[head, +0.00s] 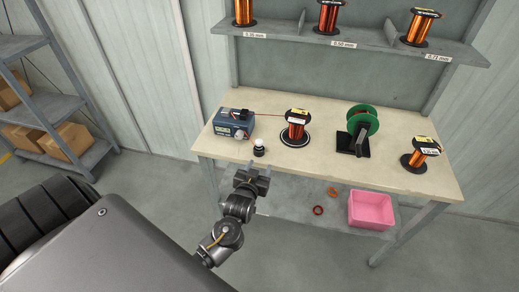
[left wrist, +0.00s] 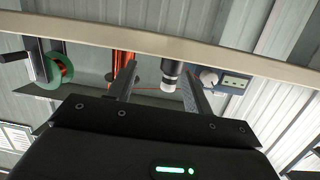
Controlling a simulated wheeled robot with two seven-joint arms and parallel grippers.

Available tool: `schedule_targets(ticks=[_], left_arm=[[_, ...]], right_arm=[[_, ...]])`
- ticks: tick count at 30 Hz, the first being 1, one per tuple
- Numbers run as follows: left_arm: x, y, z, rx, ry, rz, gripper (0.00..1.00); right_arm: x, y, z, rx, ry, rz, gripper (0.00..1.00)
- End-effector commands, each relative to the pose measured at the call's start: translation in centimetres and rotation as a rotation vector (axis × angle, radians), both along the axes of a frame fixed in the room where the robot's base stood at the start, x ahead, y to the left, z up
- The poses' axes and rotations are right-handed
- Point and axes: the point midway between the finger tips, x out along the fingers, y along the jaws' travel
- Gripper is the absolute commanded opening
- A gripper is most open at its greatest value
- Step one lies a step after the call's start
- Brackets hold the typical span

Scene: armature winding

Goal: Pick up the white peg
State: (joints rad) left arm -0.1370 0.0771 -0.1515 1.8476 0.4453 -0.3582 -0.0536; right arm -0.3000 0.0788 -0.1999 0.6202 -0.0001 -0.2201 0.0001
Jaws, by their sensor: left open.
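The white peg (head: 259,142) stands upright on a small dark base near the front edge of the table, just right of the blue device. It also shows in the left wrist view (left wrist: 168,86), upside down and between the lines of my two fingers. My left gripper (head: 254,172) is open and empty in front of the table's front edge, a little short of the peg and apart from it. Its fingers also show in the left wrist view (left wrist: 158,72). My right gripper does not show.
The blue device (head: 234,122) with a white knob sits left of the peg. A copper wire spool (head: 296,125) stands to the right, then a green spool (head: 361,120) and another copper spool (head: 421,152). A pink bin (head: 371,210) is on the lower shelf.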

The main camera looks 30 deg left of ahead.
Motion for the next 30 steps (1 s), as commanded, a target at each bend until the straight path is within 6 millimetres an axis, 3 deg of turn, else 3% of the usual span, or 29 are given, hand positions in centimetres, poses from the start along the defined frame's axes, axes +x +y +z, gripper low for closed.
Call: schedule_targets(ticks=[1, 3, 6, 11, 21, 30], left_arm=[[-0.1, 0.4, 2.1, -0.009, -0.039, 0.018, 0.51], [-0.3, 0.9, 4.0, -0.019, -0.070, 0.039, 0.51], [-0.6, 1.4, 5.3, -0.028, -0.093, 0.059, 0.51], [-0.4, 1.7, 5.1, -0.023, -0.080, 0.067, 0.51], [4.0, 3.2, 4.3, -0.023, -0.079, 0.066, 0.51], [5.0, 3.7, 4.1, -0.022, -0.079, 0.066, 0.51]], right_arm=[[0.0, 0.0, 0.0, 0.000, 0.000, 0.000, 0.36], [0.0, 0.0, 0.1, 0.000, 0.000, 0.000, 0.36], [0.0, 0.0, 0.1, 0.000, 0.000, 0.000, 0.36], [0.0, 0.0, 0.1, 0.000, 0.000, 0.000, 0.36], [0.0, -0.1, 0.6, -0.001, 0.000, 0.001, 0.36], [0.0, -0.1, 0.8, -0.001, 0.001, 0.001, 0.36]])
